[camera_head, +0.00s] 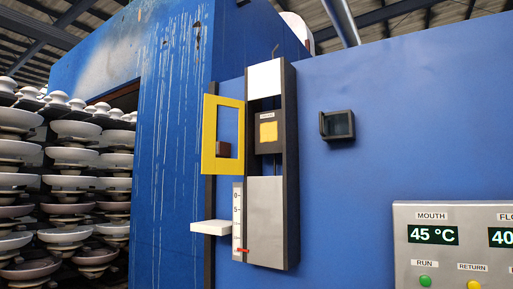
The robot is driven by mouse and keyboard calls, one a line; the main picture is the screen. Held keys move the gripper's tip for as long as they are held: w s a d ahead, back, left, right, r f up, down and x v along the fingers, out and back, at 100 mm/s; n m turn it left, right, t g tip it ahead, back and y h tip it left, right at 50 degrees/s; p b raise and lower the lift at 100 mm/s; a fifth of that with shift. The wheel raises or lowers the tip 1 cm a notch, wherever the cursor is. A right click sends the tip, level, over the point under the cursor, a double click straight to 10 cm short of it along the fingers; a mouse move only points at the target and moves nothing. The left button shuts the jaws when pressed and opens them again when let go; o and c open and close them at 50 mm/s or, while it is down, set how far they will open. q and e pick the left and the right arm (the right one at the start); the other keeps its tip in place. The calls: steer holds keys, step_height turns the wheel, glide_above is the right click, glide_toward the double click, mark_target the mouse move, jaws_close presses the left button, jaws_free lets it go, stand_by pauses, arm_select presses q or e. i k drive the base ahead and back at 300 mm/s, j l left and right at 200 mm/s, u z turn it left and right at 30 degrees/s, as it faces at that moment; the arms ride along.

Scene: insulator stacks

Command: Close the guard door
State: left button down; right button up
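The guard door (209,135) looks to be the yellow rectangular frame with an open window on the blue wall. It stands swung out to the left of a tall narrow dark housing (292,170). The housing's upper opening is uncovered and shows a dark block with a yellow square (268,132) and a small label. A small brown block (224,149) shows through the door's window; I cannot tell what it is fixed to. Neither of my grippers is in view.
A white ledge (210,227) juts out below the door, beside a scale with a red pointer (243,250). A control panel (450,210) stands at lower right. Stacked insulators (75,185) fill the left.

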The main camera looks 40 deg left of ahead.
mark_target(211, 165)
steer(key=i+j+z, duration=0.1)
steer(key=j+z, duration=0.35)
steer(key=j, duration=0.2)
steer(key=j+z, duration=0.5)
steer(key=j, duration=0.7)
steer(key=k+j+z, duration=0.1)
steer(key=j, duration=0.4)
steer(key=k+j, duration=0.1)
steer(key=j, duration=0.4)
steer(key=k+j+z, duration=0.1)
steer(key=j, duration=0.4)
steer(key=k+j, duration=0.1)
steer(key=j, duration=0.4)
steer(key=k+j+z, duration=0.1)
steer(key=j, duration=0.4)
